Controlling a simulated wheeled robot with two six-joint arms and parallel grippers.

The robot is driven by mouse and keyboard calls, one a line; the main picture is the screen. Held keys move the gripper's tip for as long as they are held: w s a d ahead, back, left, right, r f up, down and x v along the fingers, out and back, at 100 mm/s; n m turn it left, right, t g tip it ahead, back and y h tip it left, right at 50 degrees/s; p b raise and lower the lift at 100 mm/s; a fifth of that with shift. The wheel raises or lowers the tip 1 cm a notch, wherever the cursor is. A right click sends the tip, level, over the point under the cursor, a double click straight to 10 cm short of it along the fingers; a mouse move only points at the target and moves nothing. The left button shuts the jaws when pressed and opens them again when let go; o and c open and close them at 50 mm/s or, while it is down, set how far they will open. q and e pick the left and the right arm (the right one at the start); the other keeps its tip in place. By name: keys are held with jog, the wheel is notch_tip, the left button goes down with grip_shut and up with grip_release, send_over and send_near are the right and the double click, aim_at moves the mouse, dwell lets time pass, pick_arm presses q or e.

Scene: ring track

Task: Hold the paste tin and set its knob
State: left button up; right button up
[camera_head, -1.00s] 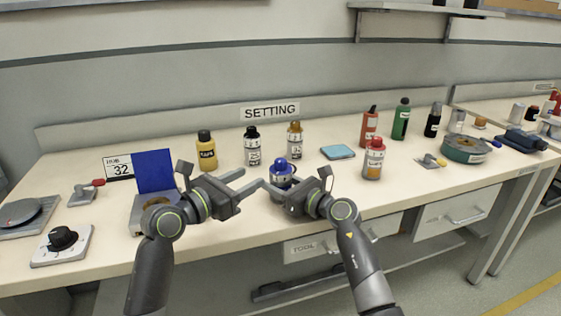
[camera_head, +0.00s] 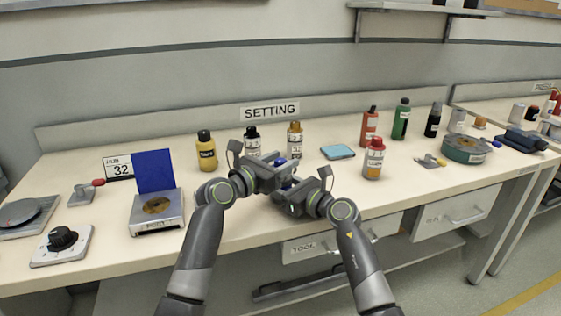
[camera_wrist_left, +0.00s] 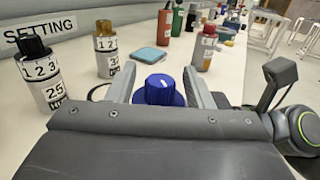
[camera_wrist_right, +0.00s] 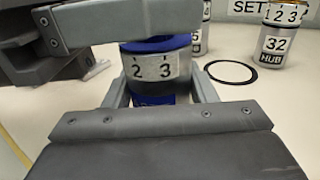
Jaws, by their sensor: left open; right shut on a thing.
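The paste tin (camera_wrist_right: 160,70) has a pale number label showing 2 and 3 and a blue top. My right gripper (camera_wrist_right: 160,95) is shut on its sides. The blue knob (camera_wrist_left: 160,88) with a white pointer mark is on top. My left gripper (camera_wrist_left: 160,80) is open, with one finger on each side of the knob; I cannot tell if they touch it. In the head view only a bit of blue knob (camera_head: 280,161) shows between my left gripper (camera_head: 284,172) and right gripper (camera_head: 292,190). A card (camera_head: 118,168) at the left reads 32.
Behind stand a yellow bottle (camera_head: 206,152), a black-capped bottle (camera_head: 252,140) and an orange-capped bottle (camera_head: 295,138). A scale with a blue panel (camera_head: 155,172) and a dial box (camera_head: 62,246) are left.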

pick_arm(q)
jog(key=c, duration=1)
jog(key=shift+d+n+t+y, duration=0.1)
jog(key=shift+n+t+y, duration=0.2)
jog(key=shift+f+n+t+y, duration=0.1)
jog(key=shift+n+t+y, duration=1.5)
jog(key=shift+y, duration=0.8)
jog(key=shift+n, duration=0.3)
jog(key=o, duration=1)
